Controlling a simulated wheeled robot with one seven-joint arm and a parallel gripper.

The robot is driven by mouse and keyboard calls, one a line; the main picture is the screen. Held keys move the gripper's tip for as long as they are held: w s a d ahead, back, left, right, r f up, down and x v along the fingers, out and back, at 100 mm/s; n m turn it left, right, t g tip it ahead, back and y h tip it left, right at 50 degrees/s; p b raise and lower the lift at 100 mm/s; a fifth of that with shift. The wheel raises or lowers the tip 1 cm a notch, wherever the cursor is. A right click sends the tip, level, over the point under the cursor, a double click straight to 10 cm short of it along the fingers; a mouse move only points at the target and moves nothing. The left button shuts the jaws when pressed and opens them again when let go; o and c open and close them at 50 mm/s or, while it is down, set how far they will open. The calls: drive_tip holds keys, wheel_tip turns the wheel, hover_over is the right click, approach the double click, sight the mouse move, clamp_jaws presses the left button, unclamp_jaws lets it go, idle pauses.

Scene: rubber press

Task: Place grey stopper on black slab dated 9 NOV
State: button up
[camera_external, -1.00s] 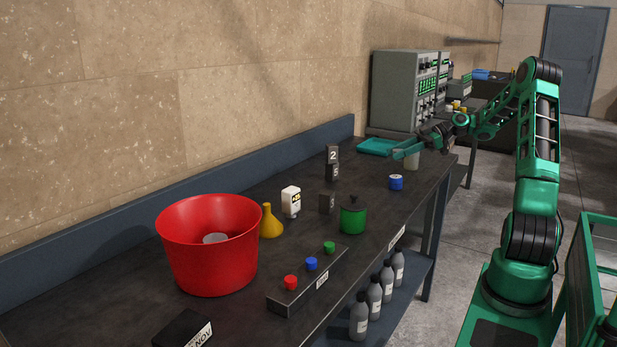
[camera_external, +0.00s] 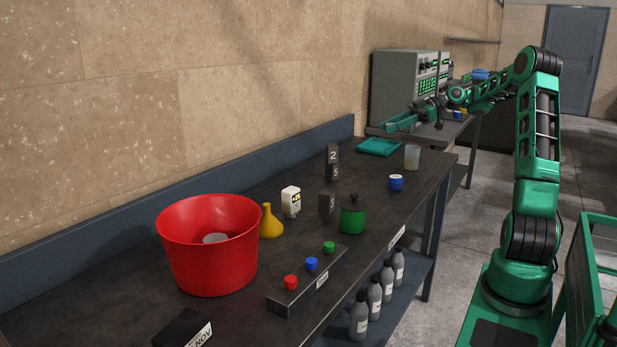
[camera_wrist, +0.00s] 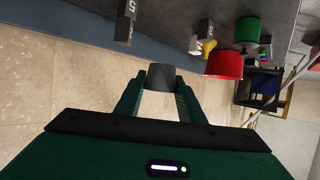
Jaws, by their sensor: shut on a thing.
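My gripper (camera_external: 402,122) is raised above the far end of the dark bench, near the teal tray. In the wrist view my gripper (camera_wrist: 160,88) is shut on the grey stopper (camera_wrist: 161,75), a tapered plug between the two green fingertips. The stopper cannot be made out in the external view. A black slab (camera_external: 180,327) with a white label lies at the near end of the bench, cut off by the bottom edge. Only "NOV" is readable on its label; the day number is not.
A red bucket (camera_external: 205,265), yellow flask (camera_external: 271,224), green pot (camera_external: 352,216), button box (camera_external: 300,285) and white timer (camera_external: 291,202) stand between gripper and slab. Numbered dark blocks (camera_external: 332,160), a blue roll (camera_external: 396,182), a translucent cup (camera_external: 412,157) and teal tray (camera_external: 379,147) are farther back.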

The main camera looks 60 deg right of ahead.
drive_tip(key=w+a+f+n+g+y, duration=0.1)
drive_tip(key=w+a, duration=0.7)
drive_tip(key=a, duration=0.4)
drive_tip(key=w+a+f, duration=0.1)
drive_tip(key=w+a, duration=0.6)
drive_tip(key=a, duration=0.5)
drive_tip(key=w+a+n+g, duration=0.1)
drive_tip(key=w+a, duration=0.1)
drive_tip(key=a, duration=1)
drive_tip(key=w+a, duration=0.2)
drive_tip(key=a, duration=1)
drive_tip(key=s+a+n+g+y, duration=0.1)
drive_tip(key=s+a, duration=0.4)
drive_tip(key=a, duration=0.9)
drive_tip(key=s+a+n+y, duration=0.1)
drive_tip(key=s+a, duration=0.3)
drive_tip(key=a, duration=1)
drive_tip(key=s+a+r+n+g, duration=0.1)
drive_tip(key=s+a+r+g, duration=0.1)
drive_tip(key=s+a, duration=1.65)
hover_over(180, 328)
wheel_tip(180, 328, down, 12)
drive_tip(key=shift+r, duration=0.1)
drive_tip(key=shift+f, duration=2)
